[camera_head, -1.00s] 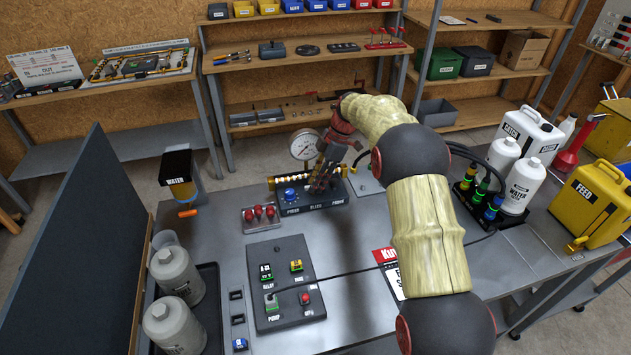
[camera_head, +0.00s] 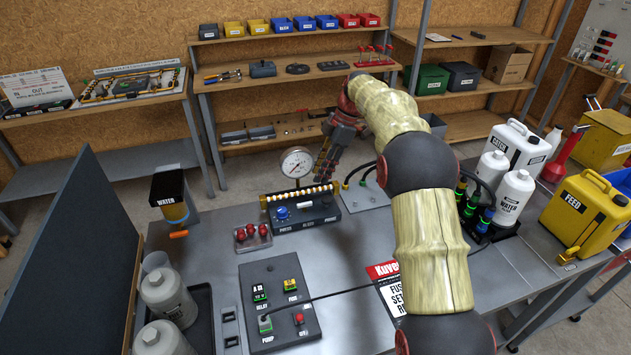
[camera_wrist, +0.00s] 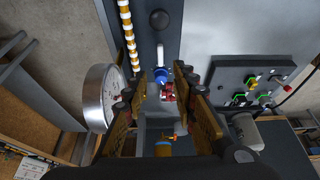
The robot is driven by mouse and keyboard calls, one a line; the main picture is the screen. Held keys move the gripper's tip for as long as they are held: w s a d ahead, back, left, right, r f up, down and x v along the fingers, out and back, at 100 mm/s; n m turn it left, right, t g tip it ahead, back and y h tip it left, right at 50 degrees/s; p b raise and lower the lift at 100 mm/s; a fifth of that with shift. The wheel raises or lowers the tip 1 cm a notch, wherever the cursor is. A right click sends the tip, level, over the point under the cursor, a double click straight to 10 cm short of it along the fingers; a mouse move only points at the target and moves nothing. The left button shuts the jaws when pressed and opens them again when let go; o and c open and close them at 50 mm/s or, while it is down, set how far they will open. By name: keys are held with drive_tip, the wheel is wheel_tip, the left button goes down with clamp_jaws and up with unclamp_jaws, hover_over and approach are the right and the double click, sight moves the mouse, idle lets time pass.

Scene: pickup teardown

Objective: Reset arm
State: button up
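My gripper (camera_head: 330,165) is raised above the back of the grey table, over the right end of the dark control box (camera_head: 303,213) with its blue knob. In the wrist view my gripper (camera_wrist: 157,92) has its two fingers spread well apart with nothing between them. Beyond the gap the blue knob (camera_wrist: 161,75) and red pieces show on and near the box. My arm reaches from the lower right, bent at the elbow. The round gauge (camera_head: 297,162) stands just left of the gripper, and it shows close to the left finger in the wrist view (camera_wrist: 100,98).
A panel with switches (camera_head: 280,305) lies in front on the table. White bottles (camera_head: 515,195) and a yellow FEED can (camera_head: 585,215) stand on the right. A dark upright board (camera_head: 70,260) bounds the left. Shelves (camera_head: 300,72) stand behind.

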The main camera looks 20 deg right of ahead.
drive_tip(key=shift+d+r, duration=0.15)
drive_tip(key=shift+r, duration=0.1)
idle(0.3)
wheel_tip(320, 180, down, 6)
drive_tip(key=s+d+m+h, duration=0.1)
drive_tip(key=s+d+m, duration=0.15)
drive_tip(key=m, duration=0.65)
drive_tip(key=s+a+r+m+t+h, duration=0.1)
drive_tip(key=s+a+r+m+t, duration=0.1)
drive_tip(key=s, duration=1.1)
drive_tip(key=s+a+r+m+t+h, duration=0.1)
drive_tip(key=s+a+r+m, duration=0.2)
drive_tip(key=s, duration=1.1)
drive_tip(key=s+a+r+m+t+h, duration=0.1)
drive_tip(key=s+a+r+m+t, duration=0.1)
drive_tip(key=s+r, duration=0.5)
drive_tip(key=shift+s+a+m+t, duration=0.3)
drive_tip(key=shift+s+a+m, duration=0.55)
drive_tip(key=shift+s, duration=2.45)
